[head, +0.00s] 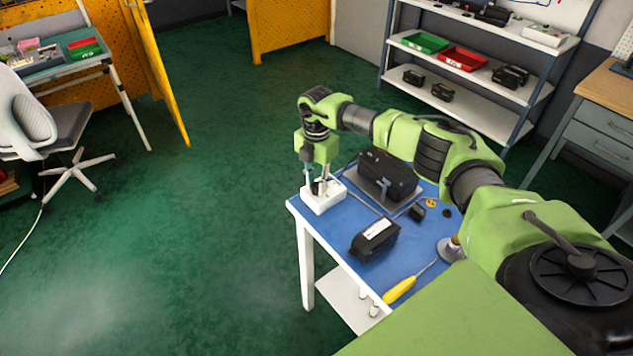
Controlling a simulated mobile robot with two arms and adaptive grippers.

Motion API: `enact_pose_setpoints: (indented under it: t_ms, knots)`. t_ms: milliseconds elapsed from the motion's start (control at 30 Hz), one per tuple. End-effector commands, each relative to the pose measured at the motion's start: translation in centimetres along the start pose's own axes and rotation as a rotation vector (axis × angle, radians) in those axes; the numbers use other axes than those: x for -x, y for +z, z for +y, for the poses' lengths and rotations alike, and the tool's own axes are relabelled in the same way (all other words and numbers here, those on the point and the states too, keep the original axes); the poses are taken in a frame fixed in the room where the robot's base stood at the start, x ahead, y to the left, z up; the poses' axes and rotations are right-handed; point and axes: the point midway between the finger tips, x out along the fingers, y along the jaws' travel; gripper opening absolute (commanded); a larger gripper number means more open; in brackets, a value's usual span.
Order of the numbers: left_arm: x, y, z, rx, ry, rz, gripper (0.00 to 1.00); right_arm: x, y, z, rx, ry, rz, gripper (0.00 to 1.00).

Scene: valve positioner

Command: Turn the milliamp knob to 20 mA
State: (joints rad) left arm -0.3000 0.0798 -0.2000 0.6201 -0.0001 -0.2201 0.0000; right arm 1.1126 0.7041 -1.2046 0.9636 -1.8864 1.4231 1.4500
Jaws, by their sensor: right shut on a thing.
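A small white box (320,201) stands at the left corner of the blue-topped table. My right arm reaches across the table from the right, and its right gripper (321,187) points straight down onto the top of this box. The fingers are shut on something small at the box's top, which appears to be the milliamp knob. The knob itself is hidden by the fingers, and its pointer and scale are too small to read. My left gripper is not in view.
On the blue table (335,228) are a large black unit (387,176), a black box with a white label (375,239), small black and yellow parts, and a yellow-handled screwdriver (399,290). Shelves (480,110) stand behind. Green floor (190,230) is open to the left.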

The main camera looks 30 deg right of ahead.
Motion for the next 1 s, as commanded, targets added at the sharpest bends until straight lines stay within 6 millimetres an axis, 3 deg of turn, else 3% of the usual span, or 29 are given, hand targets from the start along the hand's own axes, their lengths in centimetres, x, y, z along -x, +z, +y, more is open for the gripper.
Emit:
enact_pose_setpoints:
  t_ms: [300, 333, 367, 767, 1000]
  knots:
    - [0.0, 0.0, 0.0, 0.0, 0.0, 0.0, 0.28, 0.3, 0.3, 0.2, -0.003, 0.008, -0.005, 0.0]
    - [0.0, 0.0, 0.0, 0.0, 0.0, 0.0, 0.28, 0.3, 0.3, 0.2, -0.002, 0.008, -0.005, 0.24]
    - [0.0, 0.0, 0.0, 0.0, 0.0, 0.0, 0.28, 0.3, 0.3, 0.2, -0.002, 0.008, -0.005, 0.27]
    - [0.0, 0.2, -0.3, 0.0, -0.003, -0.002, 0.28, 0.7, 0.1, 0.1, 0.0, 0.004, -0.002, 0.27]
    - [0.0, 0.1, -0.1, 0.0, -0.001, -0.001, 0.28, 5.1, 0.2, 0.2, -0.001, 0.008, -0.003, 0.27]
